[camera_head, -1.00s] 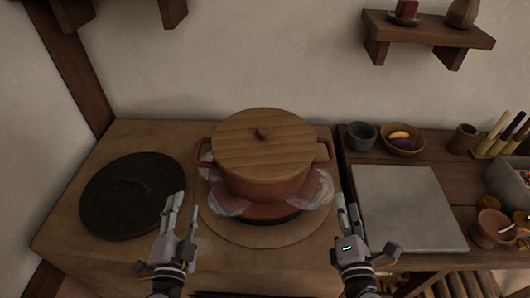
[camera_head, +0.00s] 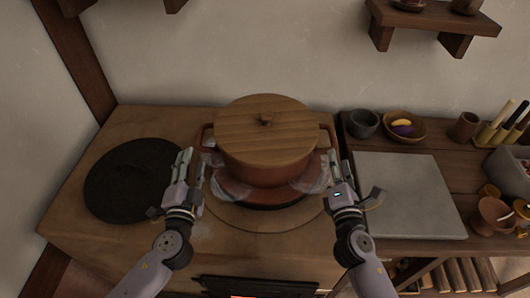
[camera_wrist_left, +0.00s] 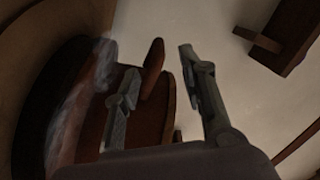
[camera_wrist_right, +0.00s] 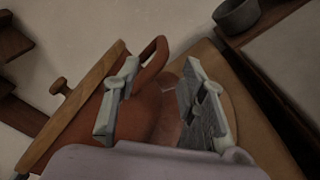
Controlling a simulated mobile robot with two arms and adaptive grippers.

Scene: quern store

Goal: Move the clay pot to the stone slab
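The clay pot (camera_head: 265,165) is reddish-brown with a round wooden lid (camera_head: 266,130) and two side handles. It sits upright on the round burner of the stove, with pale wisps around its base. The grey stone slab (camera_head: 408,195) lies flat and bare to the right. My left gripper (camera_head: 193,165) is at the pot's left side; in the left wrist view its open fingers (camera_wrist_left: 160,85) are near the left handle (camera_wrist_left: 152,68). My right gripper (camera_head: 335,170) is at the pot's right side; in the right wrist view its fingers (camera_wrist_right: 155,80) are open near the right handle (camera_wrist_right: 152,58). Neither visibly grips a handle.
A dark round lid (camera_head: 130,180) lies on the stove top (camera_head: 75,225) at left. A grey cup (camera_head: 364,123), a bowl with coloured items (camera_head: 405,133) and a brown cup (camera_head: 465,126) stand behind the slab. Small pots (camera_head: 493,215) crowd its right. A wall shelf (camera_head: 435,20) hangs above.

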